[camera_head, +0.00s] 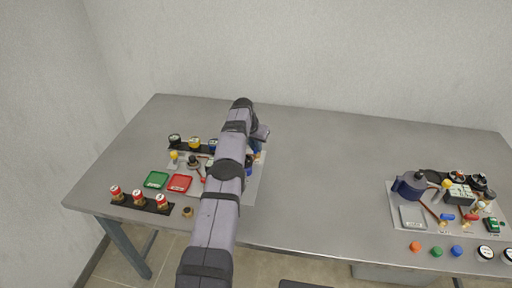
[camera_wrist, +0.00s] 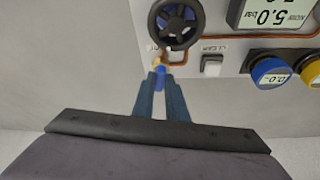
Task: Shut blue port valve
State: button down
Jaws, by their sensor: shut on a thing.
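In the wrist view, the blue port valve (camera_wrist: 160,78) has a small blue handle on a brass body at the panel edge, below a dark handwheel. My gripper (camera_wrist: 161,84) is shut on the blue handle, with one finger on each side of it. The fingers cover part of the handle, so its exact angle is hard to tell. In the head view, my arm reaches over the left panel (camera_head: 249,191) and hides most of the valve area.
In the wrist view, the dark handwheel (camera_wrist: 175,24), a white switch (camera_wrist: 212,65), a pressure display (camera_wrist: 272,12) and a blue-rimmed gauge (camera_wrist: 270,73) are close by. In the head view, a red tray (camera_head: 179,183) lies left of my arm. The table's middle is clear.

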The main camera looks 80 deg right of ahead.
dwell(0.4)
jog(key=c, duration=1.8)
grip_release()
jog(key=shift+o, duration=0.2)
jog(key=shift+r, duration=0.2)
jog(key=shift+b+v, duration=0.95)
jog(key=shift+b, duration=0.1)
jog(key=shift+b+v, duration=0.95)
jog(key=shift+v, duration=1.6)
jog(key=shift+w, duration=0.1)
